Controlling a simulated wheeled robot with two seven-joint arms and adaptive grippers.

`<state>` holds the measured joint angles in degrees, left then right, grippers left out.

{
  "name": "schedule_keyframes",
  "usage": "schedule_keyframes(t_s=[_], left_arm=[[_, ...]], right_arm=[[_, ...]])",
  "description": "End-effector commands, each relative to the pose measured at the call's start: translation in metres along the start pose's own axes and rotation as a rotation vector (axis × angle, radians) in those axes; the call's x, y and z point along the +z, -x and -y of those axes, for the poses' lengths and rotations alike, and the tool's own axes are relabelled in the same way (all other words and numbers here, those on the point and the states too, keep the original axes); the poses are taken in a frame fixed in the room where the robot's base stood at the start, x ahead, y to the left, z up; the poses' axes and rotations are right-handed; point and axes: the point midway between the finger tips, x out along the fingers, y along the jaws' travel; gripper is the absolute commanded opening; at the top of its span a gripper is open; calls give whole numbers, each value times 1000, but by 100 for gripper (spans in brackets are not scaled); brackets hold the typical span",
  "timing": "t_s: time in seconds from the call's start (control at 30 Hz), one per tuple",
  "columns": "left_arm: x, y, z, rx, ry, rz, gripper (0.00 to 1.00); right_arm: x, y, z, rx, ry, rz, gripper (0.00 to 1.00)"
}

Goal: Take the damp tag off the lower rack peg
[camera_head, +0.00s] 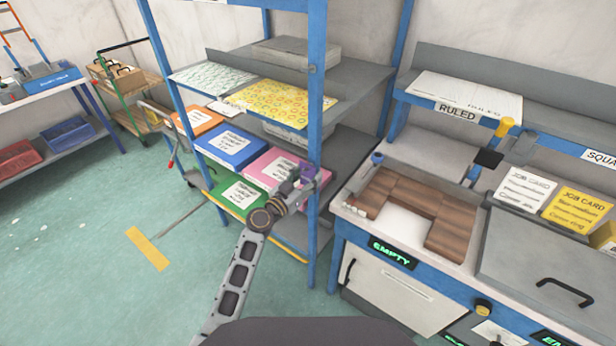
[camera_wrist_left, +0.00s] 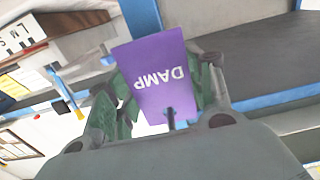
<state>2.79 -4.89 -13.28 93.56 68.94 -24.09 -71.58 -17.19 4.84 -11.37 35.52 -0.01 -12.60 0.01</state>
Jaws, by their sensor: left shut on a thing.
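The purple damp tag (camera_wrist_left: 160,66) fills the middle of the left wrist view, with "DAMP" reading upside down. My left gripper (camera_wrist_left: 168,88) is shut on it, a finger on either side. In the head view my left gripper (camera_head: 301,188) is beside the front blue post of the rack (camera_head: 316,110), and a bit of purple tag (camera_head: 322,178) shows there. The lower rack peg is not clearly visible, so I cannot tell whether the tag still touches it. My right gripper is not in view.
The rack shelves hold green (camera_head: 237,190), blue (camera_head: 232,148), pink (camera_head: 277,168) and orange (camera_head: 197,121) labelled stacks close behind my gripper. A workbench with brown wooden blocks (camera_head: 437,205) stands to the right. Open green floor (camera_head: 90,270) lies to the left.

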Motion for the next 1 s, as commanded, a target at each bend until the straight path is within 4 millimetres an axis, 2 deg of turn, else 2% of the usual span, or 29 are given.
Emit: schedule_keyframes(t_s=[0.37,1.0], left_arm=[[-5,4,0,0,-1,0,35],[-8,12,0,0,-2,0,35]], right_arm=[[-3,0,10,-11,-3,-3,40],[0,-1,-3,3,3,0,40]])
